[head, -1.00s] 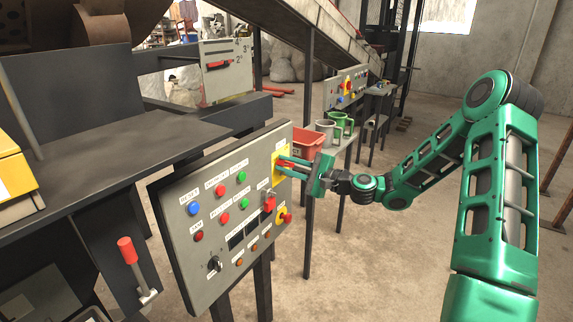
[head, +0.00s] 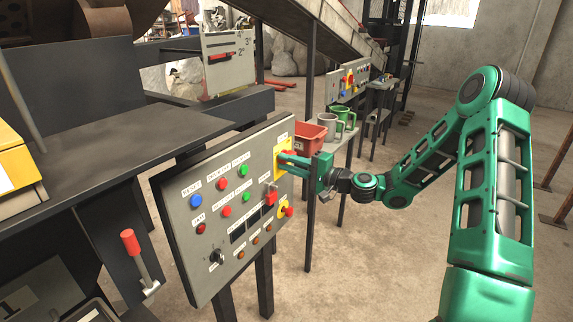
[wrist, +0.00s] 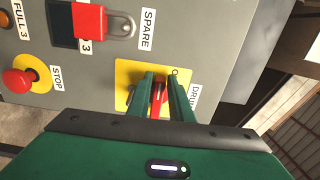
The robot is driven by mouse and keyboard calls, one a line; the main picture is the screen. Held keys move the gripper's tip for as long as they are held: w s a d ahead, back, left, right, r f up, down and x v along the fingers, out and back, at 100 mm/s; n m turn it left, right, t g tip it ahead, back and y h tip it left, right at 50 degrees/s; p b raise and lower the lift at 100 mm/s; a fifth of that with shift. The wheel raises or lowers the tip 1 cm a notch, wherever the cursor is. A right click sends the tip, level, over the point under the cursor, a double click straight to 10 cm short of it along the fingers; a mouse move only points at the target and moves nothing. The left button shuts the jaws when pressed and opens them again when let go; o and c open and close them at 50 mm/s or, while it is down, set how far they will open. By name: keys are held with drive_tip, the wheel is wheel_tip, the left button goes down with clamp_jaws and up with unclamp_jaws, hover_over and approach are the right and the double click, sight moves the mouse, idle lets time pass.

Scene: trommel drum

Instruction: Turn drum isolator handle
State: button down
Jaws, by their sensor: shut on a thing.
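The drum isolator is a red handle (wrist: 156,97) on a yellow plate (wrist: 124,82) at the panel's top right corner. In the wrist view the label beside it reads "DRU", the rest hidden by a finger. My gripper (wrist: 163,84) is shut on the red handle, one green finger on each side. In the head view my gripper (head: 298,161) reaches the yellow plate (head: 281,161) from the right, and its fingers hide most of the handle. The handle's exact angle is hard to tell.
The grey control panel (head: 180,220) carries several coloured buttons. A red padlock (wrist: 90,22) at SPARE and a red STOP button (wrist: 18,80) sit near the handle. A red-handled lever (head: 130,243) stands at left. A red bin (head: 310,138) and mugs stand behind.

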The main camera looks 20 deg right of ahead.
drive_tip(key=shift+w+d+f, duration=0.15)
drive_tip(key=shift+w+d, duration=0.15)
drive_tip(key=shift+d, duration=0.3)
drive_tip(key=c, duration=1.7)
unclamp_jaws()
drive_tip(key=shift+c, duration=0.2)
drive_tip(key=shift+s+a, duration=0.1)
drive_tip(key=shift+a, duration=0.15)
drive_tip(key=v, duration=1)
drive_tip(key=shift+s+d, duration=0.2)
drive_tip(key=shift+d, duration=0.05)
drive_tip(key=shift+o, duration=0.3)
